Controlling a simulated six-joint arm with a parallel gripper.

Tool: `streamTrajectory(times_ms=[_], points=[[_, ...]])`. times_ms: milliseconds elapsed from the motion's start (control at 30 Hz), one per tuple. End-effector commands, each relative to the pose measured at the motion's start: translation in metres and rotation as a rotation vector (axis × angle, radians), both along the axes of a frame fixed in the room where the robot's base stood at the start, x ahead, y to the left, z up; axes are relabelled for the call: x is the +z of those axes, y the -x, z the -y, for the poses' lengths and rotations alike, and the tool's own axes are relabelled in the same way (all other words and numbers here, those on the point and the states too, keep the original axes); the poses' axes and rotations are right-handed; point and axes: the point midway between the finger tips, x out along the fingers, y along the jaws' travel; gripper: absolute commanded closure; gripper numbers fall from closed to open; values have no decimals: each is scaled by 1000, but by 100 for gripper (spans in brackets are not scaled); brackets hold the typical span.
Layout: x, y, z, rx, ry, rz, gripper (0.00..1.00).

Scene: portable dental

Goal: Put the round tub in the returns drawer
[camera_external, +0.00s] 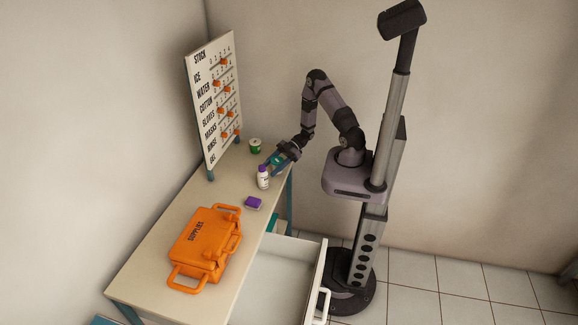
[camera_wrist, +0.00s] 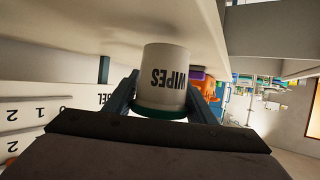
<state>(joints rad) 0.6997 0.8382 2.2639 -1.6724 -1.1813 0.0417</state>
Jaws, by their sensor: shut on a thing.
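The round tub (camera_wrist: 165,75) is white with dark "WIPES" lettering and a green rim, and appears upside down in the wrist view. My gripper (camera_external: 276,163) is shut on it, with one finger on each side. In the external view the gripper is at the far right part of the table, and the tub is hard to make out between the fingers. I cannot tell whether the tub touches the table. An open drawer (camera_external: 272,277) with pale inside walls sticks out from the table's right side. Its visible floor is bare, and I see no label on it.
A green can (camera_external: 255,146) stands behind. A purple box (camera_external: 254,203) and an orange supplies case (camera_external: 207,243) are nearer the front. A stock board (camera_external: 213,100) stands along the left edge.

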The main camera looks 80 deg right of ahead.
Motion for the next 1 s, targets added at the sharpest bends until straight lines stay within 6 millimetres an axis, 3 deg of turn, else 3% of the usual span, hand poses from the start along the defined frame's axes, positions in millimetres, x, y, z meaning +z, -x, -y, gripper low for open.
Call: streamTrajectory(times_ms=[667, 867, 1000], points=[[7, 0, 2, -7, 0, 1, 74], [21, 0, 2, -6, 1, 3, 74], [41, -1, 2, -6, 3, 6, 74]])
